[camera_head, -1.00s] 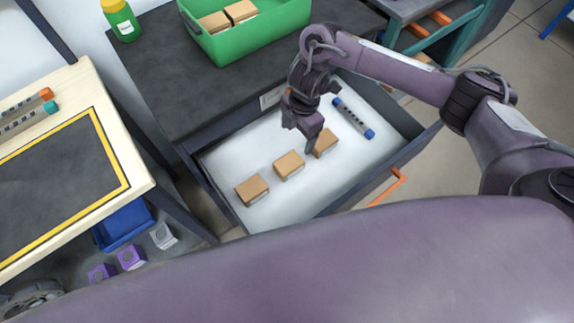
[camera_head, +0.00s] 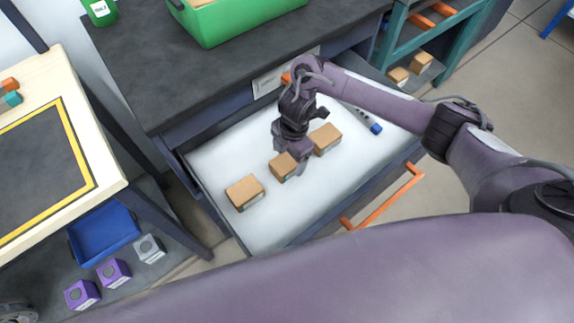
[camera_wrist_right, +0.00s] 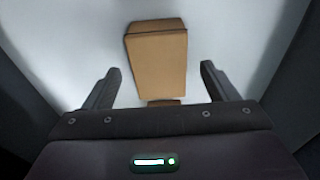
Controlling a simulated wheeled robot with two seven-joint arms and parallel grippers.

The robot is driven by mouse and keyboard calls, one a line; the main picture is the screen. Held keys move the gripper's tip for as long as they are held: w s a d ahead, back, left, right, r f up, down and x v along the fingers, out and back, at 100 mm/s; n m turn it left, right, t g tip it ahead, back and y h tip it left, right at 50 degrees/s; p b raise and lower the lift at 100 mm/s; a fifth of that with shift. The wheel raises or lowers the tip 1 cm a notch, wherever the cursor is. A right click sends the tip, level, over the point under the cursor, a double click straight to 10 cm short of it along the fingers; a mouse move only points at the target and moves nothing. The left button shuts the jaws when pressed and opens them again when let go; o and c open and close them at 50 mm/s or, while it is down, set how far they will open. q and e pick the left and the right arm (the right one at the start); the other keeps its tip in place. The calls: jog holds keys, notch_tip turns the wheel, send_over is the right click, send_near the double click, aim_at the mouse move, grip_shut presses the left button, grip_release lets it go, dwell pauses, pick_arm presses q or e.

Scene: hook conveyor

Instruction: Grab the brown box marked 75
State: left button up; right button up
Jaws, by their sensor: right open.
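Three brown boxes lie in a row in the open white drawer: a left box (camera_head: 245,192), a middle box (camera_head: 282,168) and a right box (camera_head: 326,139). I cannot read a number on any of them. My right gripper (camera_head: 291,164) is over the middle box and partly hides it. In the right wrist view the gripper (camera_wrist_right: 160,70) is open, with a brown box (camera_wrist_right: 157,62) between and beyond its fingers; neither finger visibly touches it. A small brown piece shows below that box, near the palm. My left gripper is not in view.
A dark marker-like stick with a blue end (camera_head: 366,120) lies in the drawer behind the boxes. The drawer (camera_head: 285,215) has raised walls and an orange handle (camera_head: 385,197). A green bin (camera_head: 240,22) stands on the dark counter above. A wooden-edged table (camera_head: 105,185) is at left.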

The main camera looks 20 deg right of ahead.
aim_at(287, 160)
jog(key=shift+a+f, duration=0.15)
jog(key=shift+f, duration=1.05)
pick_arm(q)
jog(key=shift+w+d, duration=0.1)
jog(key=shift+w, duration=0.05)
pick_arm(e)
jog(key=shift+f, duration=0.3)
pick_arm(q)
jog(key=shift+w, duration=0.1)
pick_arm(e)
jog(key=c, duration=1)
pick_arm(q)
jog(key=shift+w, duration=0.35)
pick_arm(e)
jog(key=shift+c, duration=0.5)
jog(key=shift+r, duration=0.1)
